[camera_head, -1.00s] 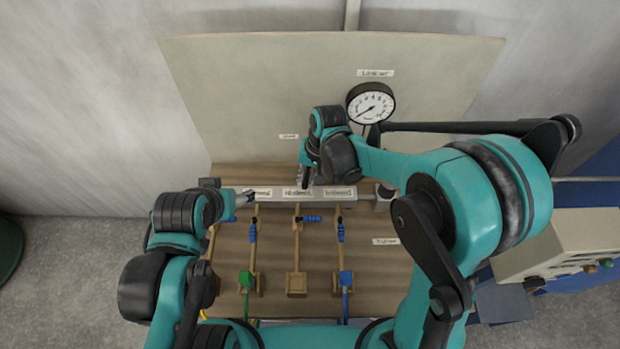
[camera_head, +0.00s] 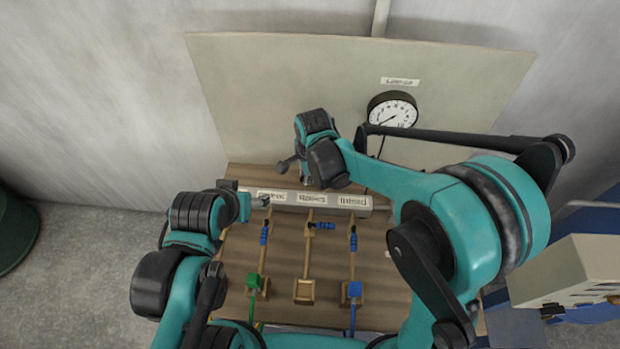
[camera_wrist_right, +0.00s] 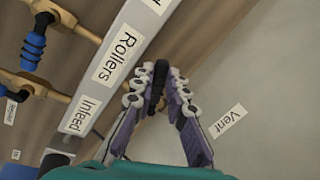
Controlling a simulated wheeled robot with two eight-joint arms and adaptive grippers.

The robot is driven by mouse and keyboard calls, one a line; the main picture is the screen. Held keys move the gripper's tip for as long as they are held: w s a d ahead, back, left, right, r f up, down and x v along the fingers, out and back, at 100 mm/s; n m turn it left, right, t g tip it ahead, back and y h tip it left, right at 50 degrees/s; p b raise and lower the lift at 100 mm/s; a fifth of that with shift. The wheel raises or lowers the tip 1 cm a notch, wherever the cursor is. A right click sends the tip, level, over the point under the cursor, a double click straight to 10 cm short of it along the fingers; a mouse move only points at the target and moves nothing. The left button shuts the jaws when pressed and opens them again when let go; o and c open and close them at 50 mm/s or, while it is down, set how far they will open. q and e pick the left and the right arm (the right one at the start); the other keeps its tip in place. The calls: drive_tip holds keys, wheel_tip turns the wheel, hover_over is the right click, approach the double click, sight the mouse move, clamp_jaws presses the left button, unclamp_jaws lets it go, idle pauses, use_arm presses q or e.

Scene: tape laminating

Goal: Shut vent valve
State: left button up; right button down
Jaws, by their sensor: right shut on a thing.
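The vent valve's dark handle (camera_wrist_right: 157,88) shows in the right wrist view between my right fingertips, by the far side of the pale manifold bar. My right gripper (camera_wrist_right: 155,84) is shut on it. The label "Vent" (camera_wrist_right: 228,122) is on the panel beside it. In the head view my right gripper (camera_head: 305,180) is at the back of the manifold bar (camera_head: 350,201), and my wrist hides most of the valve. My left gripper (camera_head: 262,201) is near the bar's left end; its fingers are too small to read.
A gauge (camera_head: 392,109) is on the back panel (camera_head: 270,90). Below the bar, blue-handled valves (camera_head: 353,238) and pipes lead to green (camera_head: 253,281) and blue (camera_head: 355,289) fittings on the wooden board (camera_head: 330,270). A control box (camera_head: 570,275) stands at the right.

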drive_tip(key=shift+w+a+m+h, duration=0.25)
drive_tip(key=shift+w+m, duration=0.45)
drive_tip(key=shift+m, duration=0.6)
drive_tip(key=shift+w+a+m+h, duration=0.25)
drive_tip(key=shift+w+m, duration=0.4)
drive_tip(key=shift+m, duration=0.65)
drive_tip(key=shift+d, duration=0.1)
drive_tip(key=c, duration=1.5)
unclamp_jaws()
wheel_tip(320, 180, up, 12)
drive_tip(key=s, duration=0.2)
drive_tip(key=shift+s+f, duration=0.1)
drive_tip(key=shift+s, duration=0.05)
